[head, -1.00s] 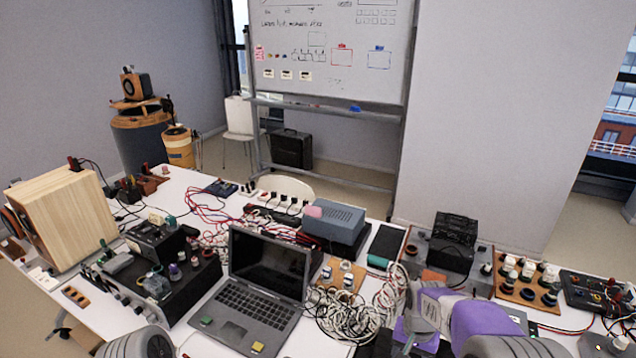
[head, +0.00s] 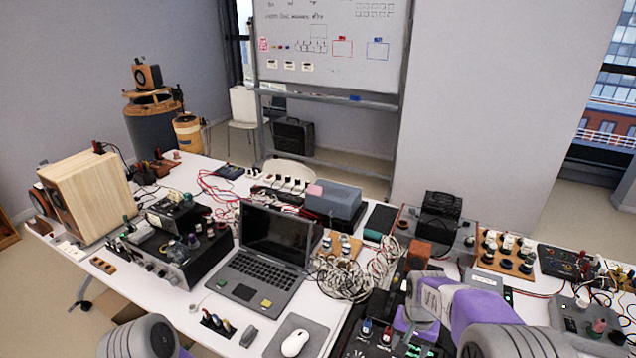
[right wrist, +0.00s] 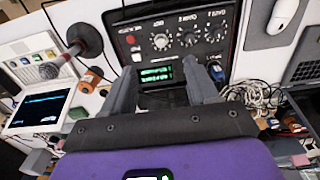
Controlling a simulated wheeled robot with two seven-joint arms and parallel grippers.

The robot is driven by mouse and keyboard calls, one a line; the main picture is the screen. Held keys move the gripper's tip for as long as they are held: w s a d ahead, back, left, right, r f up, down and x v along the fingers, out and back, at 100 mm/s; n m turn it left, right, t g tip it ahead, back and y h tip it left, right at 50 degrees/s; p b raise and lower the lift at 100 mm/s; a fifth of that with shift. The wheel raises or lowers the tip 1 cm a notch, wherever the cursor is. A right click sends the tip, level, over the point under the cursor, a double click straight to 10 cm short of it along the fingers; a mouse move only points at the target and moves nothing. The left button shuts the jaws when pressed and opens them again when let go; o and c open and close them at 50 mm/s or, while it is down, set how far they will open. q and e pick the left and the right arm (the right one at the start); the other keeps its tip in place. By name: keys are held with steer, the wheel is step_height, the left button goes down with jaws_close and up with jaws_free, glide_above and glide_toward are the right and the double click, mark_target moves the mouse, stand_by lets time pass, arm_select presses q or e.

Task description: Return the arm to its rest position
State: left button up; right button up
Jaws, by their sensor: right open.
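My right arm comes in from the lower right of the head view, with grey and purple links. My right gripper (right wrist: 162,80) is open in the right wrist view, its two grey fingers apart with nothing held between them. The fingers point at a black control panel (right wrist: 170,35) with several dials and a small green-lit display (right wrist: 156,75). In the head view the purple gripper body (head: 416,325) is over the dark equipment right of the laptop; its fingertips are not clear there. Only a grey link of my left arm shows at the lower left; its gripper is out of view.
A crowded white table holds a laptop (head: 267,260), a wooden speaker (head: 88,197), a black amplifier (head: 175,250), a grey box (head: 334,200), tangled cables (head: 345,275) and a white mouse (head: 295,343). A whiteboard (head: 330,45) stands behind.

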steer(key=s+a+f+n+y, duration=0.1)
steer(key=s+f, duration=0.1)
steer(key=f, duration=0.5)
steer(key=s+a+f+n, duration=0.1)
steer(key=s+a+f, duration=0.1)
steer(key=f, duration=0.4)
steer(key=s+a+f+y, duration=0.2)
steer(key=s+a+f, duration=0.2)
steer(key=s+f, duration=0.3)
steer(key=s+a+f+y, duration=0.1)
steer(key=s+a+f, duration=0.35)
steer(key=s, duration=0.35)
arm_select(q)
step_height(320, 180, down, 10)
steer(key=b, duration=1)
arm_select(e)
step_height(320, 180, down, 10)
steer(key=shift+a+r+n+t, duration=0.2)
steer(key=shift+a+n+t, duration=0.05)
steer(key=shift+n+t, duration=0.05)
steer(key=shift+w, duration=0.1)
arm_select(q)
steer(key=shift+w+d, duration=0.1)
